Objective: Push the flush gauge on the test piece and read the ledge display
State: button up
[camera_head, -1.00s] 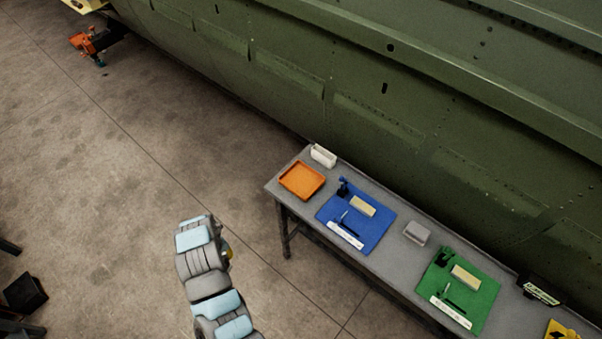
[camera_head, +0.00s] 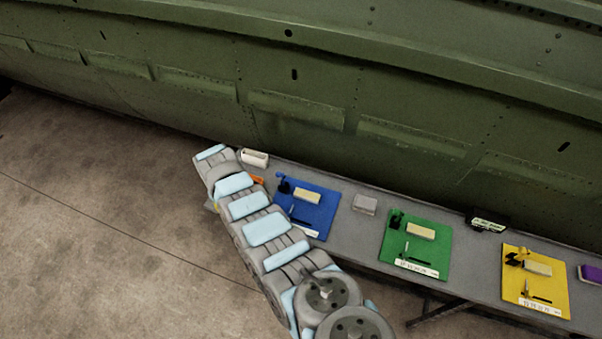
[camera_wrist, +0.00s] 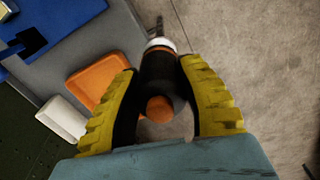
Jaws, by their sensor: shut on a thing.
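In the wrist view, my gripper (camera_wrist: 160,80) has its yellow-backed fingers closed on a dark cylindrical tool (camera_wrist: 159,66), likely the flush gauge. The tool has an orange end, a white and orange collar and a thin metal tip pointing away over the floor. In the head view, my arm hides most of the gripper; a bit of yellow shows at the bench's left end. Pale blocks, possibly test pieces, lie on the blue mat (camera_head: 320,217), green mat (camera_head: 440,262) and yellow mat (camera_head: 553,303). A black display (camera_head: 487,222) with green text stands at the bench's back edge.
The grey bench (camera_head: 353,233) runs along the green fuselage (camera_head: 300,108). An orange tray (camera_wrist: 92,76) and a white box (camera_wrist: 62,118) sit at its left end. A grey box (camera_head: 365,204) stands between the blue and green mats. Open floor (camera_head: 110,220) lies left.

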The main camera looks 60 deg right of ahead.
jog(key=s+d+m, duration=0.1)
jog(key=s+d, duration=0.3)
jog(key=d, duration=0.4)
notch_tip(320, 180, up, 3)
jog(key=m+b, duration=0.2)
jog(key=m, duration=0.2)
send_over(307, 194)
notch_tip(307, 194, down, 6)
jog(key=b, duration=0.5)
jog(key=shift+b, duration=0.4)
jog(key=shift+f+b, duration=0.35)
jog(key=shift+f, duration=0.2)
dwell(1.8)
jog(key=shift+r, duration=0.1)
jog(key=shift+r+p, duration=3.45)
jog(key=shift+p, duration=0.15)
